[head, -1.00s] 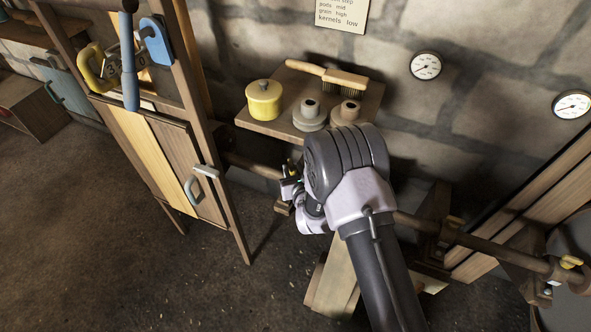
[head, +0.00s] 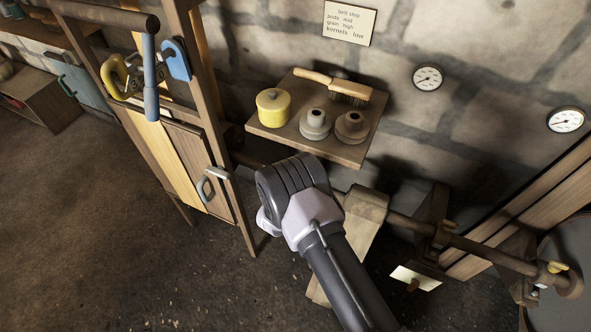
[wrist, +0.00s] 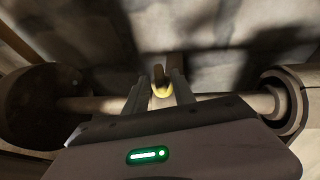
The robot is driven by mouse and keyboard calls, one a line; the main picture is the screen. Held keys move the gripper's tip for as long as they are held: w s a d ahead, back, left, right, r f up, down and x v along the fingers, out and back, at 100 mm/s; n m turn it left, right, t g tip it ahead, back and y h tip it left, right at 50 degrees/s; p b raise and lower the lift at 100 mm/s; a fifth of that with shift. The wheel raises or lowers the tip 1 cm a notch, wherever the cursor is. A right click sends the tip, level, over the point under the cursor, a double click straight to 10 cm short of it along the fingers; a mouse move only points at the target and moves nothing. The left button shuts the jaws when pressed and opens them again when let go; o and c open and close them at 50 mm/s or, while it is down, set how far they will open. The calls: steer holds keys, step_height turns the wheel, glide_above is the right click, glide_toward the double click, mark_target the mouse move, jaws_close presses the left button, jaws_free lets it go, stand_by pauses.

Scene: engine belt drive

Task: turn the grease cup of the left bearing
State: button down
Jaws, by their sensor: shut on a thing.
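In the wrist view the yellow grease cup (wrist: 162,91) sits between the fingertips of my gripper (wrist: 159,86), above the shaft. My gripper is shut on it. The cup's bearing is mostly hidden by the gripper. The shaft (wrist: 100,104) runs across behind the fingers, with a dark round part at its left end and a ring-shaped one at its right. In the head view my arm hides the gripper and this cup.
A wall shelf (head: 268,132) holds a yellow pot (head: 273,110), two grey-brown stepped parts and a brush (head: 345,91). A wooden cabinet frame (head: 225,190) with levers stands left. Two gauges and a sign are on the stone wall. The floor at lower left is clear.

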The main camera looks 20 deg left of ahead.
steer(key=shift+w+a+r, duration=0.1)
steer(key=shift+r, duration=0.1)
steer(key=c, duration=1.4)
jaws_free()
steer(key=shift+f, duration=0.1)
steer(key=p+v, duration=0.5)
steer(key=v, duration=1.2)
steer(key=shift+p, duration=0.35)
